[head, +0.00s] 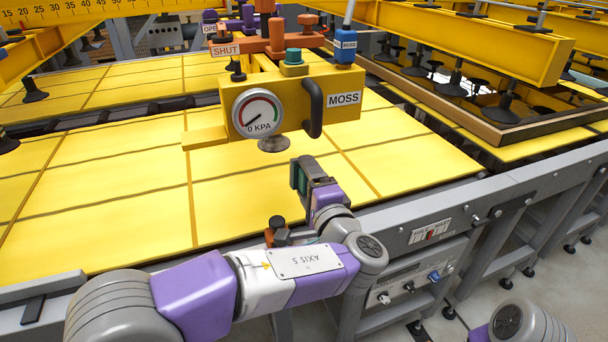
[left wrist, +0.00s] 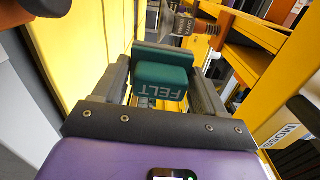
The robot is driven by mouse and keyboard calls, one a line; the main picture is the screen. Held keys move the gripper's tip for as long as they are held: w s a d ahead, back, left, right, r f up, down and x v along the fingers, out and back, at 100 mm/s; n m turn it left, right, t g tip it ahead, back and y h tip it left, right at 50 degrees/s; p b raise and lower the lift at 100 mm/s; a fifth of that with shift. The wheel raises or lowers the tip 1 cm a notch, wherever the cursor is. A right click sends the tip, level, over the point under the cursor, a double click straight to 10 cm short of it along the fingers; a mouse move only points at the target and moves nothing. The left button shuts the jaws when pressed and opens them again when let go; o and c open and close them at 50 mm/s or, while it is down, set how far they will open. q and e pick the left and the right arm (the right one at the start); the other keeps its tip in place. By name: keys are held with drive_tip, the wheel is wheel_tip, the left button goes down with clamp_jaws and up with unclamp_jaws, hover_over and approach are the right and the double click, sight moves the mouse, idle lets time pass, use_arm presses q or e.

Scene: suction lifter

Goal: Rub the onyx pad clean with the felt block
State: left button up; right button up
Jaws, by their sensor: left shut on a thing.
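My left gripper (head: 303,176) is shut on the green felt block (left wrist: 160,78), which has FELT printed on it. In the head view the felt block (head: 294,176) shows as a dark green edge between the fingers, above the yellow panels. A dark round suction pad (head: 273,145) hangs under the yellow MOSS box, left of and above the gripper, apart from the felt. My right gripper is out of view.
The yellow box (head: 293,95) carries a gauge (head: 257,114) reading 0 KPA and a black handle (head: 313,109). An orange SHUT lever (head: 226,50) is above it. Yellow panels (head: 90,205) cover the bed. A wooden frame (head: 500,130) stands at right.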

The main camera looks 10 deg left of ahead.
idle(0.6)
use_arm(q)
drive_tip(key=x, duration=0.6)
drive_tip(key=shift+w+a, duration=0.2)
drive_tip(key=shift+w, duration=0.05)
drive_tip(key=shift+x, duration=1.05)
idle(0.6)
drive_tip(key=shift+s, duration=0.1)
drive_tip(key=shift+s+a, duration=0.65)
drive_tip(key=shift+a, duration=0.25)
drive_tip(key=shift+s+a, duration=0.6)
drive_tip(key=shift+a, duration=0.25)
drive_tip(key=shift+w+d, duration=0.65)
drive_tip(key=shift+d, duration=0.2)
drive_tip(key=shift+w+d, duration=0.65)
drive_tip(key=shift+d, duration=0.25)
drive_tip(key=shift+s+a, duration=0.6)
drive_tip(key=shift+a, duration=0.35)
drive_tip(key=shift+s+a, duration=0.6)
drive_tip(key=shift+a, duration=0.3)
drive_tip(key=shift+w+d, duration=0.6)
drive_tip(key=shift+d, duration=0.3)
drive_tip(key=shift+w+d, duration=0.65)
drive_tip(key=shift+d, duration=0.3)
